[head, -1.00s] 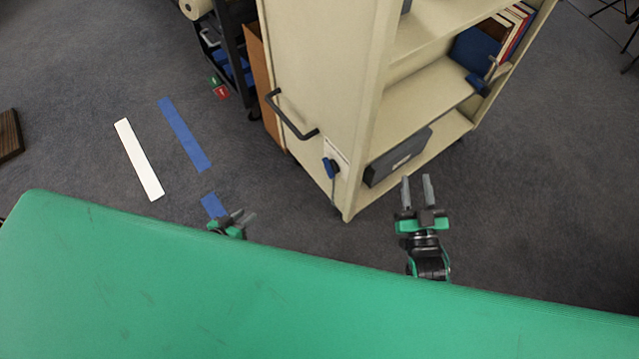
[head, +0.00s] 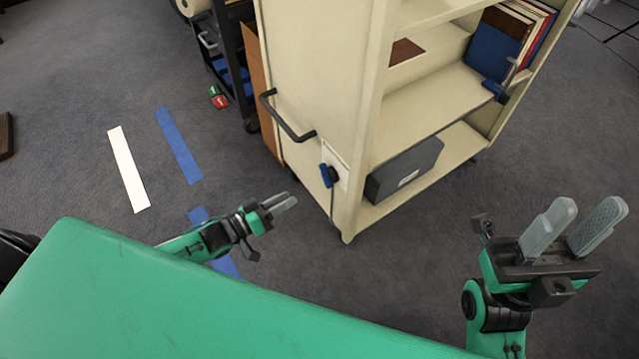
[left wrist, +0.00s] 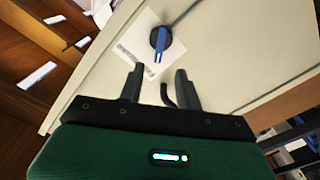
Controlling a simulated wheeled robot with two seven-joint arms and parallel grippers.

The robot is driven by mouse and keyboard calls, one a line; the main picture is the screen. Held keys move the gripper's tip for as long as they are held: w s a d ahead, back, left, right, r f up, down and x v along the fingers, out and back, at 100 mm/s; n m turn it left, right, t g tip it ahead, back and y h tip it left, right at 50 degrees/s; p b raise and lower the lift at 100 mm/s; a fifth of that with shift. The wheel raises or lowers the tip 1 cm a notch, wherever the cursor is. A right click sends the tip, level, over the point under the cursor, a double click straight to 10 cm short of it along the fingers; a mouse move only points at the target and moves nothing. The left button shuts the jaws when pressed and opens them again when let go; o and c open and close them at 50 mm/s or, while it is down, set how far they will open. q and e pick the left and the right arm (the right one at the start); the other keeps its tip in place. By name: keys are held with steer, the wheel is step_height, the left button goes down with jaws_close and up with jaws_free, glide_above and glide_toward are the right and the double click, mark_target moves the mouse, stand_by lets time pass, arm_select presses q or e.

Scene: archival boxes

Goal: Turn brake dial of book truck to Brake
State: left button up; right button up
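The cream book truck (head: 310,75) stands ahead of me. Its brake dial (head: 327,175), blue with a dark hub, sits low on the end panel over a white label. The dial (left wrist: 161,39) also shows in the left wrist view, its blue pointer aimed down the picture; the label print is too blurred to read. My left gripper (head: 284,202) is in front of the end panel, left of and below the dial, apart from it. Its fingers (left wrist: 160,86) are spread and empty, facing the dial. My right gripper (head: 575,230) is open and empty at the right.
A black handle (head: 287,118) juts from the end panel above the dial. A grey box (head: 405,170) lies on the bottom shelf. Another blue-handled part (head: 497,90) is on the truck's right side. White (head: 128,170) and blue (head: 180,147) strips lie on the floor.

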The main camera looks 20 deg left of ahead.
mark_target(328, 175)
arm_select(q)
steer(key=b+x, duration=0.2)
steer(key=x, duration=0.9)
steer(key=shift+b, duration=0.35)
jaws_close()
